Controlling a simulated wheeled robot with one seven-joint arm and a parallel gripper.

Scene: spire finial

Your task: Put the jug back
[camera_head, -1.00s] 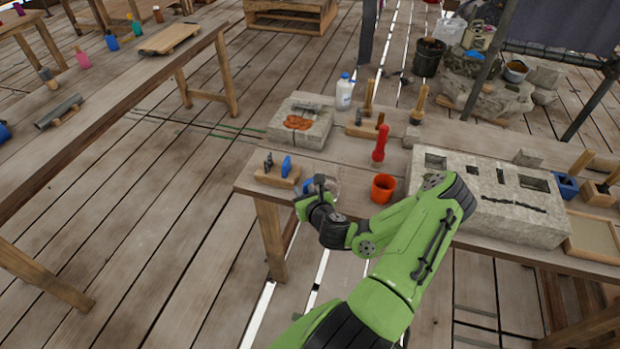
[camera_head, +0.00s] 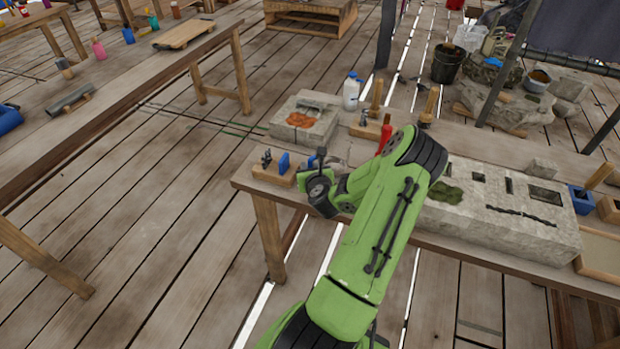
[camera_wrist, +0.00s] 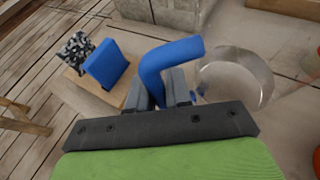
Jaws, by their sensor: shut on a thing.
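The jug appears in the wrist view as a clear, see-through round body (camera_wrist: 236,82) with a bent blue handle (camera_wrist: 168,66). My gripper (camera_wrist: 168,92) is shut on the blue handle, and the clear body lies to the right of the jaws. There the jug is mostly hidden behind the gripper and arm. I cannot tell whether its base touches the bench top.
A wooden block (camera_head: 268,177) with blue and dark pieces stands just left of my gripper. Behind are a stone slab (camera_head: 306,128) with an orange patch and a white bottle (camera_head: 351,92). A long stone block (camera_head: 500,205) lies right. My arm hides the bench middle.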

